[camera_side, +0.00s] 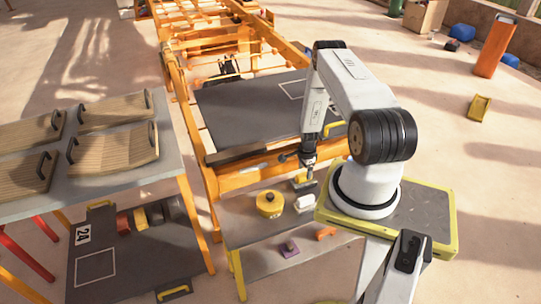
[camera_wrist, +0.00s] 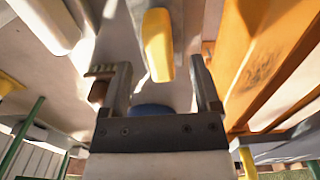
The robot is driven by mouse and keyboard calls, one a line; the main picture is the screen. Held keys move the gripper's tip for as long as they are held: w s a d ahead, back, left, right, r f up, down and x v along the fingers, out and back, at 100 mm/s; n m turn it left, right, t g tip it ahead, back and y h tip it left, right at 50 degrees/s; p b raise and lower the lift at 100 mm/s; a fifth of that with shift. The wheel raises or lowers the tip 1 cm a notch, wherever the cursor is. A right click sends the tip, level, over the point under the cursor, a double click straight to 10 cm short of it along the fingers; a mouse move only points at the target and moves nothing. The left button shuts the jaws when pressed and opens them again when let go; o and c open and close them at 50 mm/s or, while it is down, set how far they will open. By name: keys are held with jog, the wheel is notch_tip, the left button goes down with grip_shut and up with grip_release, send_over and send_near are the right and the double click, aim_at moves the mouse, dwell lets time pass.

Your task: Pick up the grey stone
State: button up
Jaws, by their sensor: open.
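My gripper (camera_side: 303,181) points down over the bench in the side view, behind a small pale, whitish block (camera_side: 304,203). This pale block may be the grey stone; I see no other clear match. In the wrist view my gripper (camera_wrist: 160,63) is open, with a yellow piece (camera_wrist: 157,32) showing between and beyond the fingers. A pale block (camera_wrist: 46,22) lies at the upper left there, outside the jaws. I cannot tell whether the fingers touch anything.
A purple piece (camera_side: 289,248) and an orange piece (camera_side: 325,232) lie nearer the front. An orange frame (camera_side: 245,178) runs close behind my gripper.

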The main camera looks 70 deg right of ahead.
aim_at(304, 174)
jog(key=shift+f, duration=1.6)
grip_shut()
